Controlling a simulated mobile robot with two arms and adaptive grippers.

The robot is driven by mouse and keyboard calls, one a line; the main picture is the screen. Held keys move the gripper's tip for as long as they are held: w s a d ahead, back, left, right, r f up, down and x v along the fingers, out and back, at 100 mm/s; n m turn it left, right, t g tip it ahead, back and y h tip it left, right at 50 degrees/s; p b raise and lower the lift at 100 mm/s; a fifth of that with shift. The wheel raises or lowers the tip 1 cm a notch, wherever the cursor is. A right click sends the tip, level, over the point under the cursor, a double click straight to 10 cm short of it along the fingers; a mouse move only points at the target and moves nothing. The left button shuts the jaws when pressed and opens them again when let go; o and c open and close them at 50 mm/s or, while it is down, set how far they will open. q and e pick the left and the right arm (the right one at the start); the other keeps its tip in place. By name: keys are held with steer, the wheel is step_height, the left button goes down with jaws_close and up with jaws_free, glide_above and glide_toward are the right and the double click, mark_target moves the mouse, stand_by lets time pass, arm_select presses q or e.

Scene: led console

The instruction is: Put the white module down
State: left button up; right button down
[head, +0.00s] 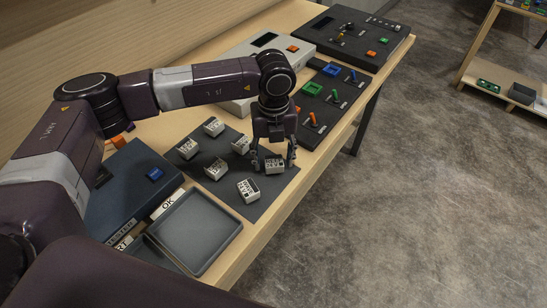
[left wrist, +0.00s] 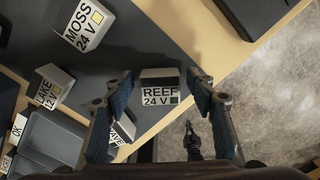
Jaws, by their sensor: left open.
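The white module marked REEF 24 V (left wrist: 160,88) sits near the front edge of the dark mat (head: 222,187); it also shows in the head view (head: 274,167). My left gripper (head: 273,158) is above it, pointing down, with its fingers open on both sides of the module. In the left wrist view the fingers (left wrist: 160,98) stand apart from the module's sides, with a gap at each. The module looks upright and resting on the mat.
Several other white modules stand on the mat, one marked MOSS 24 V (left wrist: 86,24) and one LAKE 12 V (left wrist: 50,86). A grey tray (head: 194,264) and a blue tester box (head: 125,203) are at the left. Consoles with coloured switches (head: 354,40) stand behind.

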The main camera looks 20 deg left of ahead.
mark_target(274, 159)
arm_select(q)
steer(key=shift+r, duration=0.15)
step_height(274, 159, up, 12)
steer(key=b, duration=0.2)
stand_by(0.5)
